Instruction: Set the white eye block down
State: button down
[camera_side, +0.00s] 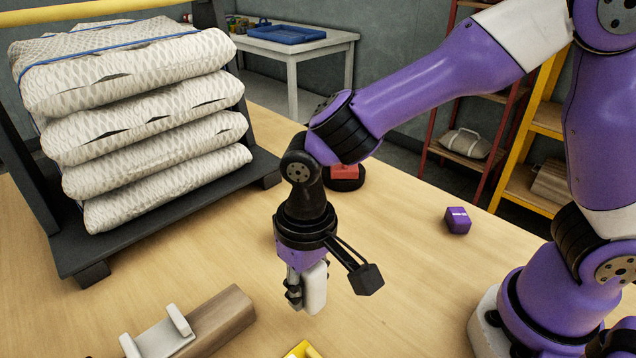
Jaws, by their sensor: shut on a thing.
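The white eye block (315,288) is a small pale upright block held at the tip of my gripper (304,290). My gripper points down and is shut on the block, above the wooden table (395,262). I cannot tell whether the block's lower end touches the table. Part of the block is hidden behind the gripper's fingers.
A wooden beam with a white bracket (160,338) lies at the lower left. A yellow piece (303,350) shows at the bottom edge. A black rack with stacked nets (150,130) stands at the left. A purple box (457,220) and a red piece (344,172) sit farther back.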

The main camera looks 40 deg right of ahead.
aim_at(308, 298)
jog(key=shift+f, duration=1.45)
jog(key=c, duration=0.5)
grip_release()
jog(key=shift+f, duration=0.15)
jog(key=shift+c, duration=0.2)
jog(key=r, duration=1.2)
jog(key=shift+d+r, duration=0.25)
jog(key=shift+d, duration=0.05)
jog(key=d+r+t, duration=0.2)
jog(key=d+r, duration=0.1)
jog(key=d, duration=0.5)
jog(key=shift+s+r+y, duration=0.2)
jog(key=shift+s+y, duration=0.2)
jog(key=o, duration=0.3)
jog(key=s+d+t, duration=0.1)
jog(key=d, duration=0.1)
jog(key=s+d+t, duration=0.1)
jog(key=d, duration=0.2)
jog(key=s+d+t, duration=0.1)
jog(key=d, duration=0.2)
jog(key=shift+s+r+h, duration=0.15)
jog(key=shift+s+h, duration=0.2)
jog(key=shift+h, duration=0.05)
jog(key=shift+o, duration=0.8)
jog(key=shift+s+d+t, duration=0.1)
jog(key=shift+d+t, duration=0.1)
jog(key=shift+t, duration=0.1)
